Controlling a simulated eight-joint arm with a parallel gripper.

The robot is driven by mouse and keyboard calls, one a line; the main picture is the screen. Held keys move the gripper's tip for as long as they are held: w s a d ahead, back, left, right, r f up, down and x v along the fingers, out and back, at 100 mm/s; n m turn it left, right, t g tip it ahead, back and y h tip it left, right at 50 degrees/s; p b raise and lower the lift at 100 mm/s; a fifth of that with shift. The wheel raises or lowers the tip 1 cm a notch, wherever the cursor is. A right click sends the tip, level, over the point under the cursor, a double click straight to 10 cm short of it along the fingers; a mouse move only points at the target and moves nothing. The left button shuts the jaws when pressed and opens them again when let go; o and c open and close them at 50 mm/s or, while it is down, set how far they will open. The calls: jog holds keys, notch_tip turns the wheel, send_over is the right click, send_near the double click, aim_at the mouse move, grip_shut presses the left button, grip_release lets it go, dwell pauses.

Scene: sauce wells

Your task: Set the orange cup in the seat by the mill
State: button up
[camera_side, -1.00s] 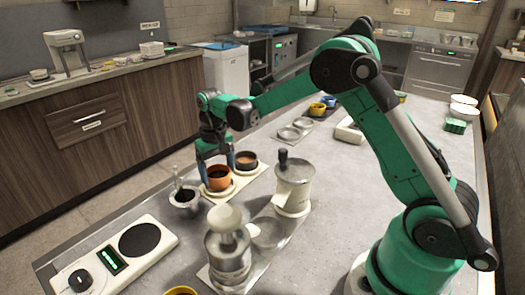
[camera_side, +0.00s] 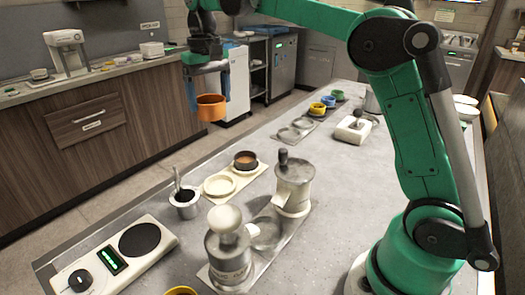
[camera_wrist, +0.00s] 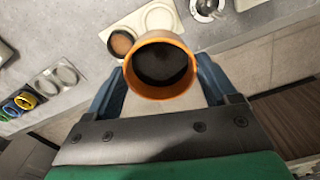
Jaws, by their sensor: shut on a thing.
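The orange cup (camera_side: 211,108), with dark sauce inside, is held upright between the fingers of my gripper (camera_side: 209,92), high above the table's left edge. It also shows in the wrist view (camera_wrist: 136,82). A cream two-seat tray (camera_side: 205,197) lies below; its near seat is empty and its far seat holds a dark cup (camera_side: 245,161) of brown sauce. A steel device with a cream knob (camera_side: 228,252) and a pale pot with a black knob (camera_side: 293,187) stand nearer. A round empty seat (camera_side: 266,232) lies between them. Which one is the mill I cannot tell.
A steel pot with a spoon (camera_side: 185,199) stands left of the cream tray. A grey tray with two empty rings (camera_side: 290,133) lies farther back, near yellow (camera_side: 317,109), blue and green cups. A yellow cup rim (camera_side: 181,291) shows at the bottom edge.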

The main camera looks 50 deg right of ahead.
jog(key=s+a+f+m, duration=0.2)
jog(key=s+f, duration=0.4)
jog(key=s, duration=0.2)
jog(key=s+a+f+m, duration=0.2)
jog(key=s+f, duration=0.4)
jog(key=s, duration=0.2)
jog(key=shift+s+f, duration=0.2)
jog(key=shift+f, duration=2.95)
jog(key=shift+f, duration=0.45)
jog(key=o, duration=1.2)
jog(key=shift+c, duration=0.2)
notch_tip(320, 180, up, 8)
